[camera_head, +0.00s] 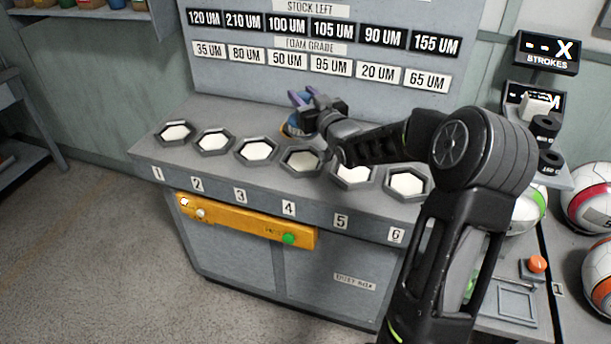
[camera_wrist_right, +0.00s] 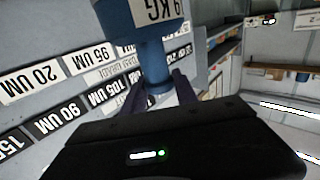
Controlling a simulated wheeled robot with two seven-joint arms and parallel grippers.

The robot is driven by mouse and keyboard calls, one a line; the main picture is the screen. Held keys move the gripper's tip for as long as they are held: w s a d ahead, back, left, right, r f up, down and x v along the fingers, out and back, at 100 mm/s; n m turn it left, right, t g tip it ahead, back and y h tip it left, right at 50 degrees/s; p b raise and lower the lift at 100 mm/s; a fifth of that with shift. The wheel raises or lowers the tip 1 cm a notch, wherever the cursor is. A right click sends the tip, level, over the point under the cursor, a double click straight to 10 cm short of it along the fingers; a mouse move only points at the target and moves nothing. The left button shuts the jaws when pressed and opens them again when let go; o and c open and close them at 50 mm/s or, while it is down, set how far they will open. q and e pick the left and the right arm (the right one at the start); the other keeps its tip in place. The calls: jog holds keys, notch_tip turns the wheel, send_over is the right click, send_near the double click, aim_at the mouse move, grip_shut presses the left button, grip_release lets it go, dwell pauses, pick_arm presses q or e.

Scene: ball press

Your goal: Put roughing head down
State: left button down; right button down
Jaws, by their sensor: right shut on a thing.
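The roughing head is a blue piece with a narrow neck, seen in the right wrist view (camera_wrist_right: 152,62) with a white label on its wider part that reads in part "9 KG". My right gripper (camera_wrist_right: 155,92) is shut on the neck. In the head view my right gripper (camera_head: 302,99) is over the back of the grey bench (camera_head: 225,122), behind pads 3 and 4. A small blue and orange part of the roughing head (camera_head: 291,128) shows below it, mostly hidden by my gripper. I cannot tell whether it touches the bench. My left gripper is not in view.
A row of hexagonal pads, including pad 1 (camera_head: 175,132) and pad 6 (camera_head: 407,184), lines the bench front. A label board (camera_head: 330,45) rises behind. An orange panel (camera_head: 245,222) is on the bench front. Balls (camera_head: 588,205) and a strokes display (camera_head: 547,52) are at right.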

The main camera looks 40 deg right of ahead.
jog(key=shift+w+d, duration=0.15)
jog(key=shift+w, duration=0.2)
jog(key=shift+s+f, duration=0.15)
jog(key=shift+f, duration=0.1)
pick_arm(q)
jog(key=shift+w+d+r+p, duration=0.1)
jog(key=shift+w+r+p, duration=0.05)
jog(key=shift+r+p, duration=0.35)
pick_arm(e)
jog(key=shift+f, duration=2.6)
jog(key=shift+f, duration=0.1)
notch_tip(320, 180, down, 4)
jog(key=shift+r+p, duration=0.1)
jog(key=shift+p, duration=0.35)
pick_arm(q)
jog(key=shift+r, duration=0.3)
pick_arm(e)
jog(key=shift+f, duration=0.25)
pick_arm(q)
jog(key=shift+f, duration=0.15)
pick_arm(e)
jog(key=c, duration=0.9)
grip_release()
jog(key=shift+f, duration=0.15)
jog(key=shift+c, duration=0.2)
